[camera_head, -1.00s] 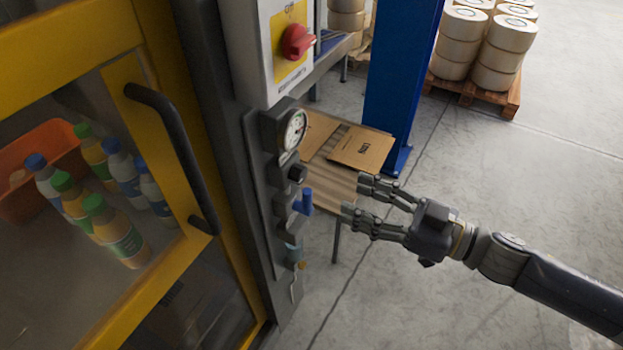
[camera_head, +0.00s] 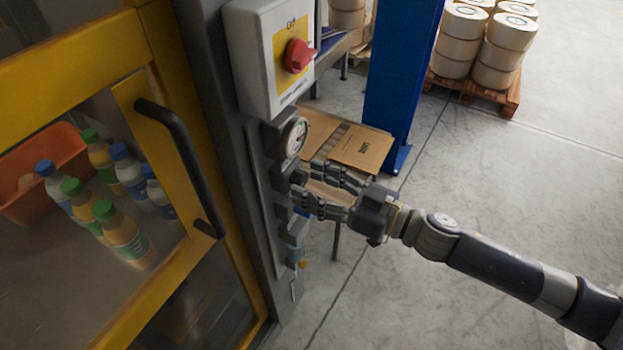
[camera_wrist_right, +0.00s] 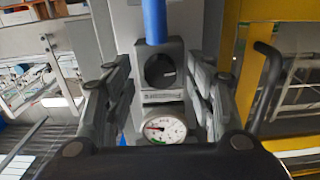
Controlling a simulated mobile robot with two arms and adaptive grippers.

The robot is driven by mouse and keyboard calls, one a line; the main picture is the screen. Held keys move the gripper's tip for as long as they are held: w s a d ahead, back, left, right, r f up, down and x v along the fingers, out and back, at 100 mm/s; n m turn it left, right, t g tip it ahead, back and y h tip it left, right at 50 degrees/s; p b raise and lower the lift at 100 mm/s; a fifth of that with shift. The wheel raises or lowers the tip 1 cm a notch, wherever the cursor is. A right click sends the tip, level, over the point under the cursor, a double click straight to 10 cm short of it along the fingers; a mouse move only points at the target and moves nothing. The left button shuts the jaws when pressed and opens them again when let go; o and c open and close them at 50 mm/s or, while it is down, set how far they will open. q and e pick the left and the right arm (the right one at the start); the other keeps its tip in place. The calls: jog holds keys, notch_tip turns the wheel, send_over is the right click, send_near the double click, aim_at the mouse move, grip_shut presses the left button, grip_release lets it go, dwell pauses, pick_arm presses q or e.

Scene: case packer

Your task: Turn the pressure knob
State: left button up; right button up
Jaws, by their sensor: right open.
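The dark pressure knob (camera_head: 297,177) sits on the grey machine panel just below the round white pressure gauge (camera_head: 295,137). In the right wrist view the knob (camera_wrist_right: 160,70) shows as a dark round shape between the finger pads, with the gauge (camera_wrist_right: 165,130) below it. My right gripper (camera_head: 308,179) is open, its fingertips at the knob, one finger on each side. I cannot tell whether either finger touches it. The fingers partly hide the knob and the blue valve handle (camera_wrist_right: 154,22) in the head view. My left gripper is out of view.
A white switch box with a red rotary switch (camera_head: 298,55) is above the gauge. A yellow-framed door with a black handle (camera_head: 180,155) stands to the left, bottles behind it. A blue post (camera_head: 398,85) and a table with cardboard (camera_head: 360,148) stand behind the gripper.

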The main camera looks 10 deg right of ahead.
jog(key=shift+w+a, duration=0.2)
jog(key=shift+a, duration=0.1)
jog(key=c, duration=1.1)
jog(key=shift+r+n+p, duration=0.1)
jog(key=shift+n+p, duration=0.3)
jog(key=shift+n, duration=1)
jog(key=o, duration=1.1)
